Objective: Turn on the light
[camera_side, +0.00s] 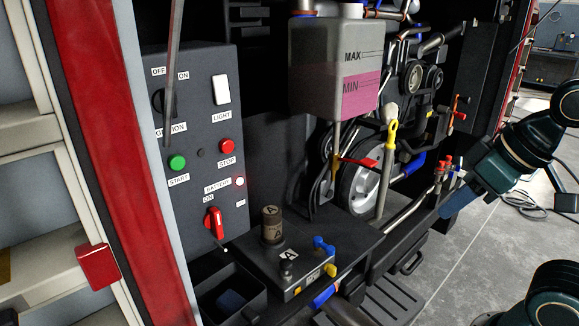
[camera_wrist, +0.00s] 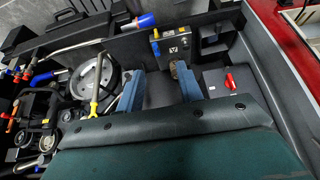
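The light switch (camera_side: 221,90) is a white rocker on the upper right of a dark grey control panel (camera_side: 200,130), above a label reading LIGHT. Whether it is on or off I cannot tell. My gripper (camera_side: 452,208) is at the right of the side view, well away from the panel, with the engine bay between them. In the wrist view my gripper (camera_wrist: 159,90) shows two blue fingers wide apart with nothing held. There the panel's red knob (camera_wrist: 230,82) shows at the right; the light switch is not visible.
The panel also has a green start button (camera_side: 177,163), a red stop button (camera_side: 227,146) and a lit battery lamp (camera_side: 239,182). A fluid tank (camera_side: 325,65) and yellow-handled dipstick (camera_side: 391,135) stand right of it. A dark bar (camera_side: 172,70) crosses before the panel's left side.

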